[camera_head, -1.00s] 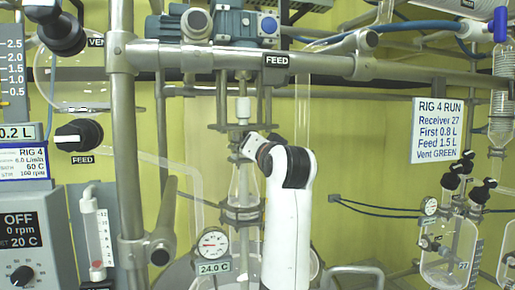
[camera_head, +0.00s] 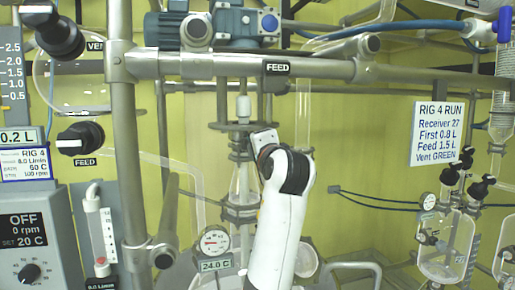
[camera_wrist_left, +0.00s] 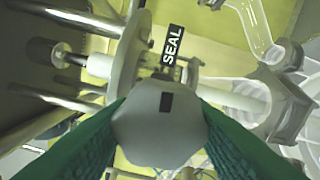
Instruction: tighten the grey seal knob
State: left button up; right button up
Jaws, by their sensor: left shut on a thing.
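The grey seal knob (camera_wrist_left: 160,125) fills the middle of the left wrist view. It has a faceted face with a small dark mark. A black SEAL label (camera_wrist_left: 172,45) sits just above it. The green fingers of my left gripper (camera_wrist_left: 161,112) press on the knob from both sides, so the gripper is shut on it. In the head view my white left arm rises to the stirrer shaft, with the grey wrist end (camera_head: 263,140) beside the shaft fitting. The knob and fingertips are hidden there. My right gripper is in neither view.
A metal frame bar (camera_head: 225,66) with a FEED label runs above my arm. A glass vessel neck (camera_head: 240,190) and a dial gauge (camera_head: 214,240) stand just left of it. A sign (camera_head: 437,133) and a glass receiver (camera_head: 446,245) are at the right.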

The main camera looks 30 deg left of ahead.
pick_arm(q)
jog(key=shift+f, duration=0.2)
dwell(0.3)
jog(key=o, duration=1)
jog(key=shift+r, duration=0.15)
jog(key=b+v, duration=0.5)
jog(key=v, duration=0.7)
jog(key=shift+w, duration=0.1)
